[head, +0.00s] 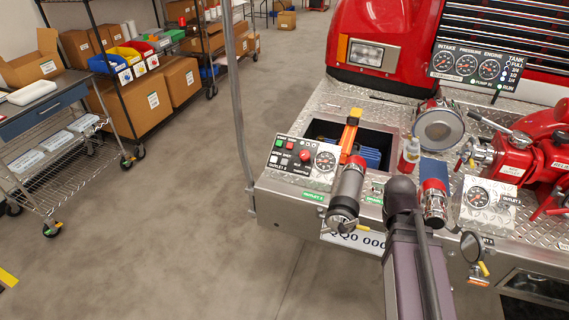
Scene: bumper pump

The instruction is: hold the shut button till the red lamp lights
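The control panel (294,178) for outlet 2 stands on the left end of the red truck's bumper. Small green and red indicators lie along its top row, with small buttons (275,160) and "open shut" lettering at its left. A red knob (305,155) and a round gauge (325,160) sit to their right. The lettering is too small to tell which button is which, and I cannot tell whether a red lamp is lit. My gripper does not show; only my dark arm link rises at the bottom centre, right of the panel.
A grey nozzle-like cylinder (348,186) stands just right of the panel. An orange-yellow handle (349,132) rises from the open bumper well. The floor (190,210) left of the bumper is clear.

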